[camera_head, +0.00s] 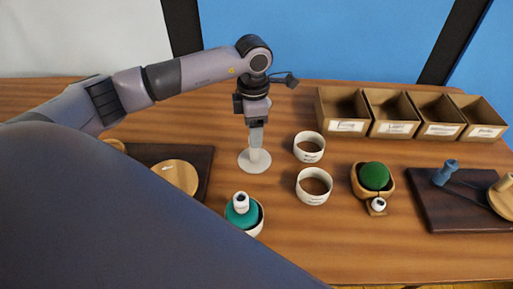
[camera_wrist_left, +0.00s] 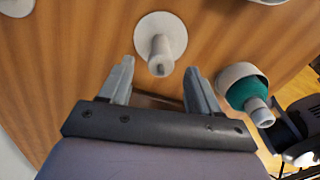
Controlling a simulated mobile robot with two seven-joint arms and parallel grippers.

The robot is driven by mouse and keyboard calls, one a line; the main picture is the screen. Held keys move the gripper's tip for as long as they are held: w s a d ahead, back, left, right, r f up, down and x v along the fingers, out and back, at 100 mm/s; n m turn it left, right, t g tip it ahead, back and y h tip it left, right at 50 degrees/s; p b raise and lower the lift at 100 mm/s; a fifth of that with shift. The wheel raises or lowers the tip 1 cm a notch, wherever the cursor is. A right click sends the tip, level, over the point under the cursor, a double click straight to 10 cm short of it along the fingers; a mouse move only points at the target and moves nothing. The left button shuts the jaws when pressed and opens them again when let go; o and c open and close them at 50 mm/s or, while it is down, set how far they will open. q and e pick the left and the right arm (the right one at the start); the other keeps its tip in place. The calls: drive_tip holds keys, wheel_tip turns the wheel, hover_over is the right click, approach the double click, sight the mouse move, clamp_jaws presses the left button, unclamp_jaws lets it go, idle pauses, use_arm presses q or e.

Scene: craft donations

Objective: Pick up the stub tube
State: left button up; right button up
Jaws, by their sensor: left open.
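A white piece with a wide round base and a short upright tube, which I take to be the stub tube (camera_head: 254,160), stands on the wooden table. In the left wrist view the stub tube (camera_wrist_left: 161,43) shows its round base and hollow end facing the camera. My left gripper (camera_head: 256,132) points down directly over it in the head view. In the left wrist view the left gripper (camera_wrist_left: 160,75) is open, its fingers apart on either side of the tube's near end. My right gripper is not in view.
A green ball (camera_head: 374,176) rests in a wooden bowl. Dark boards (camera_head: 455,207) lie left and right. Several labelled boxes (camera_head: 345,127) stand at the back right.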

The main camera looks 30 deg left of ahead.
use_arm(q)
wheel_tip(320, 180, down, 5)
drive_tip(key=shift+d+r, duration=0.1)
drive_tip(key=shift+r, duration=0.05)
drive_tip(key=shift+c, duration=0.3)
drive_tip(key=c, duration=1)
drive_tip(key=shift+r, duration=0.15)
